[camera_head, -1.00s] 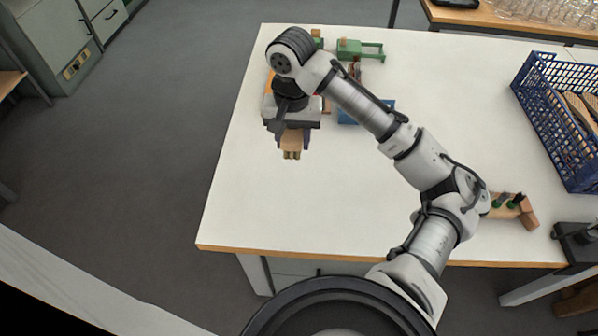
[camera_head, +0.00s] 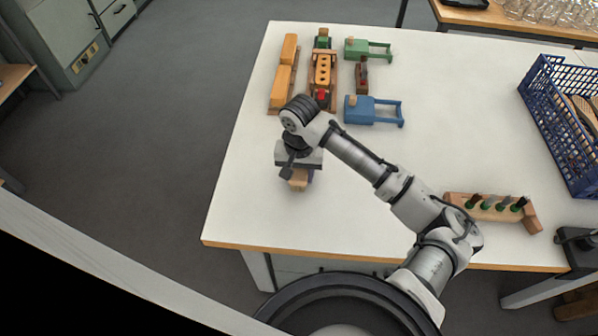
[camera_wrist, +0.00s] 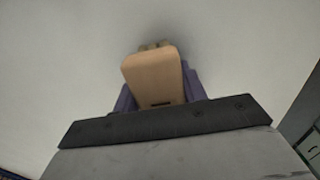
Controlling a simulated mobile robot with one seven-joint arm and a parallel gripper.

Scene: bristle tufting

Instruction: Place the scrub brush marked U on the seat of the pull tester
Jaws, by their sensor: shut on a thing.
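My gripper (camera_head: 297,172) is shut on a tan wooden brush block (camera_head: 299,183) above the front left of the white table. In the wrist view the block (camera_wrist: 152,76) sits between the purple fingers, with pale tufts just visible at its far end. No letter U is readable on it. I cannot tell for certain which fixture is the pull tester. A blue frame (camera_head: 372,110) with a small wood block, a similar green frame (camera_head: 366,49) and a wooden fixture with a holed orange block and red part (camera_head: 323,78) stand behind my gripper.
Two orange blocks (camera_head: 284,76) lie in a wooden tray at the back left. A wooden rack (camera_head: 490,208) with several dark tufts is at the front right. A blue crate (camera_head: 553,115) holds brushes at the right. The middle and front left of the table are clear.

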